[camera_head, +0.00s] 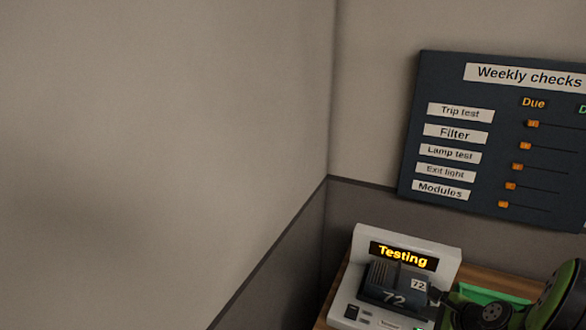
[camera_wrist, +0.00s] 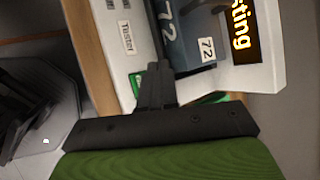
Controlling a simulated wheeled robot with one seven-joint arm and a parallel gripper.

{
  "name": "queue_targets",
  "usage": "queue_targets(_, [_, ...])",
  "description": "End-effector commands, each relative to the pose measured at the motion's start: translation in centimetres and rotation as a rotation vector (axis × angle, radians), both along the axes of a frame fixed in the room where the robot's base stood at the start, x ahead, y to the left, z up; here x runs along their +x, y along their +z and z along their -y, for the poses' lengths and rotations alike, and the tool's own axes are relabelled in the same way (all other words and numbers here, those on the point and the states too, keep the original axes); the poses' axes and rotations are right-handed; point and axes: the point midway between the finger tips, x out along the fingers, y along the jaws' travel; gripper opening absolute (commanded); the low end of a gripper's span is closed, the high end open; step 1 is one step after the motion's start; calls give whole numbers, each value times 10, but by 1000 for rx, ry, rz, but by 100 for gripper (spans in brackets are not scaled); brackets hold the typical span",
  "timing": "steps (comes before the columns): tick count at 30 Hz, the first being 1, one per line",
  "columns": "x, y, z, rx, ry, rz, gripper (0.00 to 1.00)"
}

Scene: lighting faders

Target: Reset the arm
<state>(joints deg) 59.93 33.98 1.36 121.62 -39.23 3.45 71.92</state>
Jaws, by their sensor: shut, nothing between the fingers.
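My gripper (camera_wrist: 154,72) shows in the wrist view with its dark fingers shut and empty. Its fingertips are close to a dark grey module marked 72 (camera_wrist: 186,40); I cannot tell whether they touch. In the head view the module (camera_head: 393,286) sits in a pale tester (camera_head: 360,242) whose amber display reads "Testing". My green and black arm (camera_head: 565,295) comes in from the lower right, beside the module. The tester's label (camera_wrist: 127,38) also shows in the wrist view. The fingertips are hard to make out in the head view.
The tester stands on a wooden surface (camera_head: 520,286) with a green item (camera_head: 490,296) behind my arm. A dark "Weekly checks" board (camera_head: 480,155) with several orange sliders hangs on the wall above. The left side shows only bare wall (camera_head: 150,130).

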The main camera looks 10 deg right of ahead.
Motion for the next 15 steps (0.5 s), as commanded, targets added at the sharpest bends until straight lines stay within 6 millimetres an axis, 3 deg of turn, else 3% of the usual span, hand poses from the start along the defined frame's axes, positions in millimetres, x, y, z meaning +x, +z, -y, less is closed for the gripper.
queue_targets(3, [6,47,-61,-239,318,-42,0])
queue_targets(7, [-16,96,-133,-544,718,-93,0])
queue_targets(12, [-78,145,-204,-904,1172,-108,0])
queue_targets(15, [-124,163,-230,-1085,1402,-92,0])
